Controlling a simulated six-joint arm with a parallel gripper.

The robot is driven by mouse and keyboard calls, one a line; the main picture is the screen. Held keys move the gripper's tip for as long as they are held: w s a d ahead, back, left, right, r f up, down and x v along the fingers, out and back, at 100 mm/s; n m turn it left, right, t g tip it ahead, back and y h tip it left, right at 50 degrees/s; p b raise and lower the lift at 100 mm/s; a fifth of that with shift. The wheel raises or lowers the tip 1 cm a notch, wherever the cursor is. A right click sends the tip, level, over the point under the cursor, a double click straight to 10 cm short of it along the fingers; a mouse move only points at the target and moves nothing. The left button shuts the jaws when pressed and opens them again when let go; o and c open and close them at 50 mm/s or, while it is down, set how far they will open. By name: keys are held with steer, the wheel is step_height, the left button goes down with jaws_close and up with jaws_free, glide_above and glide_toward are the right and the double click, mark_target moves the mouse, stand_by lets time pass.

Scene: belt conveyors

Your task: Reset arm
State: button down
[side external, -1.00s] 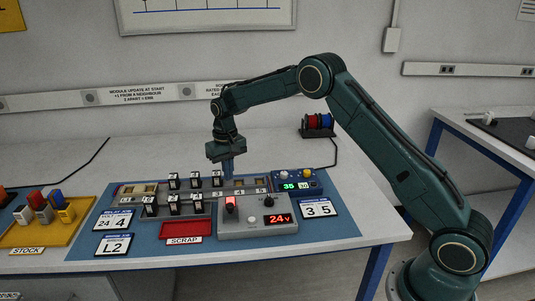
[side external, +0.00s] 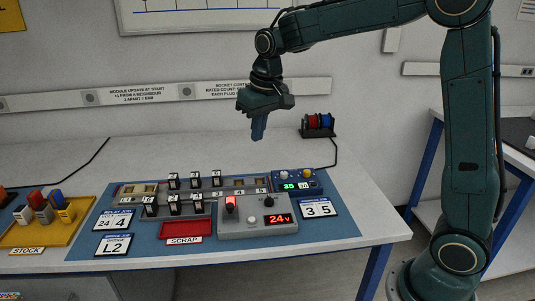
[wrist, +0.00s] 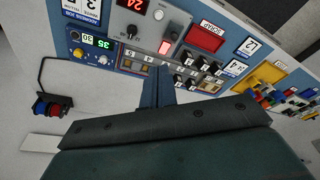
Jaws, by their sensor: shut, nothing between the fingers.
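My gripper (side external: 258,128) hangs in the air above the back of the bench, pointing down, with its fingers together and nothing held. In the wrist view its fingers (wrist: 167,92) show as a blue shape over the bench mat. Below and in front of it is the relay panel (side external: 230,195) with several black relay modules (side external: 195,180) in its sockets. The grey control box (side external: 255,230) shows a lit red switch and a red 24V display. The gripper touches none of these.
A blue meter box (side external: 297,182) reads 35 in green. A red scrap tray (side external: 186,228) and a yellow stock tray (side external: 40,232) with coloured parts lie at the front. A rack of red and blue spools (side external: 318,124) stands at the back right. The air around my gripper is clear.

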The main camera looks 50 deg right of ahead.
steer(key=s+a+r+n+t, duration=0.1)
steer(key=s+a+t, duration=0.1)
steer(key=s, duration=2.5)
steer(key=shift+r+n+t, duration=0.35)
steer(key=shift+n+t, duration=0.05)
steer(key=shift+t, duration=0.2)
steer(key=shift+w, duration=0.1)
